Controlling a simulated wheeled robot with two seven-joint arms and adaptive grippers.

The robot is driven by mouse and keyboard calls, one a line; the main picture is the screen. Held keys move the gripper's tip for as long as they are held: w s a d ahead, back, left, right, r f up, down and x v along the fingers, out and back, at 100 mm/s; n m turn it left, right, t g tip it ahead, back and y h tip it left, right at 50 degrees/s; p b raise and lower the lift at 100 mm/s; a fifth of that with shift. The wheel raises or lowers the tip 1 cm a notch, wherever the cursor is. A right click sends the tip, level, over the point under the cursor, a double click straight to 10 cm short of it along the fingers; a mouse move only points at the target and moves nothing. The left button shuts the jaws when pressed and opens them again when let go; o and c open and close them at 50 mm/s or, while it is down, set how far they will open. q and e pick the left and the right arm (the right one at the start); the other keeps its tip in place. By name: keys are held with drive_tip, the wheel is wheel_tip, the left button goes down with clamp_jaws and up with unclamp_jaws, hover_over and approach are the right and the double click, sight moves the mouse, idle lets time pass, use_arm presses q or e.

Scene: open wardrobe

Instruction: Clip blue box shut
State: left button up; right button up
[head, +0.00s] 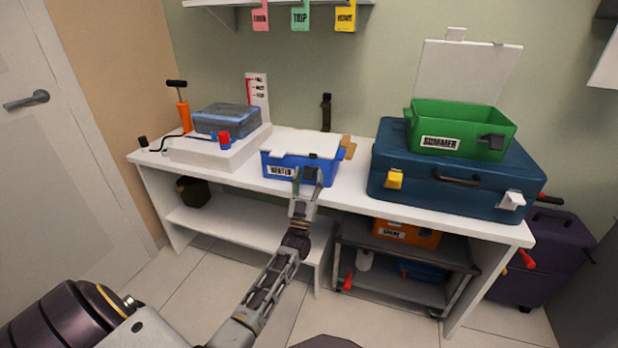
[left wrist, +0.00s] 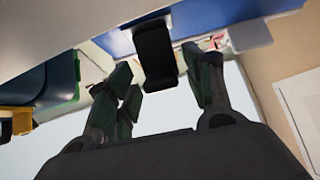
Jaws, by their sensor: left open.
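The blue box (head: 272,165), labelled WINTER, stands at the front edge of the white table with its white lid (head: 305,143) lying down over the top. A dark clip (head: 311,173) is on its front, right of the label, partly hidden by my left gripper (head: 308,186). In the left wrist view, which looks upside down, the black clip (left wrist: 155,55) sticks out from the blue box (left wrist: 195,14). My left gripper (left wrist: 166,88) is open, its fingers to either side of the clip and apart from it. I cannot tell whether the clip is fastened. My right gripper is not in view.
A large dark blue suitcase (head: 390,160) with an open green box (head: 460,118), labelled SUMMER, stands to the right. A pale case with a blue packed bag (head: 225,120) and an orange pump (head: 183,112) are left.

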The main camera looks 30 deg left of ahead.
use_arm(q)
drive_tip(key=shift+w+r, duration=0.2)
drive_tip(key=c, duration=0.9)
